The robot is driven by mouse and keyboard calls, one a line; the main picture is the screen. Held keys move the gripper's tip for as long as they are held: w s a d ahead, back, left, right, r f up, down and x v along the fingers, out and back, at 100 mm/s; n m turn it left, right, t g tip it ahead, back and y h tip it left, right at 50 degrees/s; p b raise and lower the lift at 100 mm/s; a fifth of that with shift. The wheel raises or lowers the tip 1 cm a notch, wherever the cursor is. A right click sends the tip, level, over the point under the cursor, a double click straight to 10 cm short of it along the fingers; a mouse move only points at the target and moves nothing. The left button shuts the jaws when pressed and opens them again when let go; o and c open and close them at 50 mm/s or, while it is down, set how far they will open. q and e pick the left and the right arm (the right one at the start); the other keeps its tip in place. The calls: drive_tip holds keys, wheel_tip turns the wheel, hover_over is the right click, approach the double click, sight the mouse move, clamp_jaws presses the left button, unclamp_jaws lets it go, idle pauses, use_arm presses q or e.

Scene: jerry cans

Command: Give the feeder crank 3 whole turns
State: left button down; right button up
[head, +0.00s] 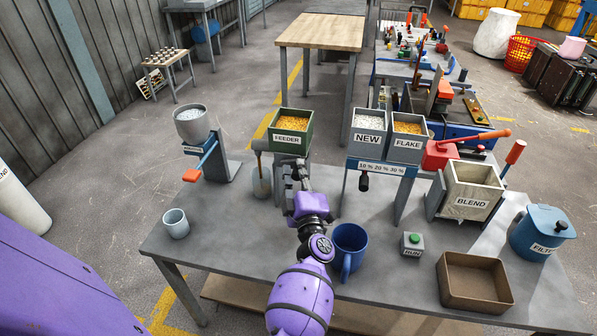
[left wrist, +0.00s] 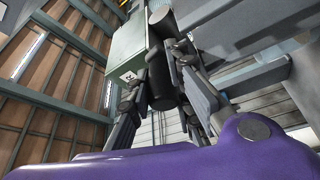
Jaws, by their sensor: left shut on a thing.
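The feeder (head: 288,146) is a green box of orange pellets, labelled FEEDER, at the middle of the table's back. It also shows from below in the left wrist view (left wrist: 127,45). My left gripper (head: 295,172) is at the feeder's front, just below the label, and hides the crank in the head view. In the left wrist view, the gripper (left wrist: 165,85) is shut on a dark upright cylinder, the crank handle (left wrist: 160,80), between its fingers. The crank's arm cannot be made out. A clear cup (head: 262,184) stands beneath the feeder's left side. My right gripper is not in view.
A hopper with an orange-handled lever (head: 192,175) and a small grey cup (head: 176,224) stand left. A blue mug (head: 350,250) stands close right of my arm. The NEW and FLAKE bins (head: 368,140), RUN button (head: 412,244), BLEND box (head: 472,202) and brown tray (head: 474,298) are right.

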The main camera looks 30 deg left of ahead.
use_arm(q)
drive_tip(key=c, duration=1.6)
unclamp_jaws()
drive_tip(key=shift+c, duration=0.2)
drive_tip(key=v, duration=0.7)
drive_tip(key=shift+s+d, duration=0.15)
drive_tip(key=shift+s, duration=0.05)
